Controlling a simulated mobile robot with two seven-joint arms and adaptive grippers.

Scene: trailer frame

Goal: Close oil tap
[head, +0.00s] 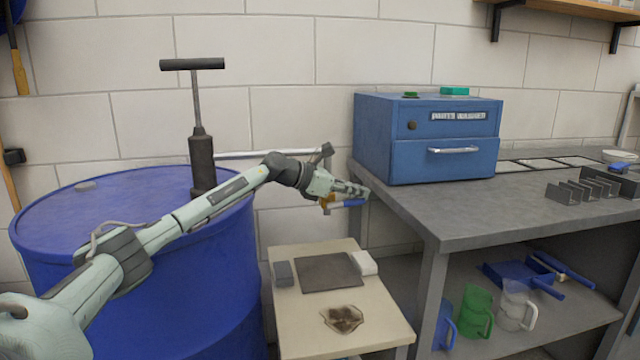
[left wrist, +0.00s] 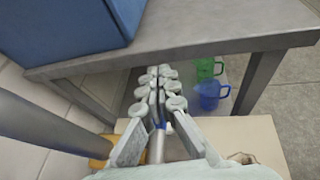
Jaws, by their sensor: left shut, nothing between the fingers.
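The oil tap (head: 326,205) hangs at the end of the grey pipe (head: 250,154) that runs right from the hand pump on the drum. It has a brass body and a blue lever (head: 347,203) pointing right, roughly level. My left gripper (head: 354,188) is shut and empty, just above the lever and close to it; I cannot tell whether they touch. In the left wrist view my fingers (left wrist: 163,95) are together, a bit of the blue lever (left wrist: 160,126) shows beneath them, and the brass tap body (left wrist: 97,163) is partly hidden. My right gripper is out of view.
The blue drum (head: 110,205) stands at left with the pump (head: 201,160) upright on it. A small table (head: 300,320) below the tap holds a dark mat and a brown stained piece. The grey workbench (head: 440,215) with a blue parts washer (head: 400,155) is close at right.

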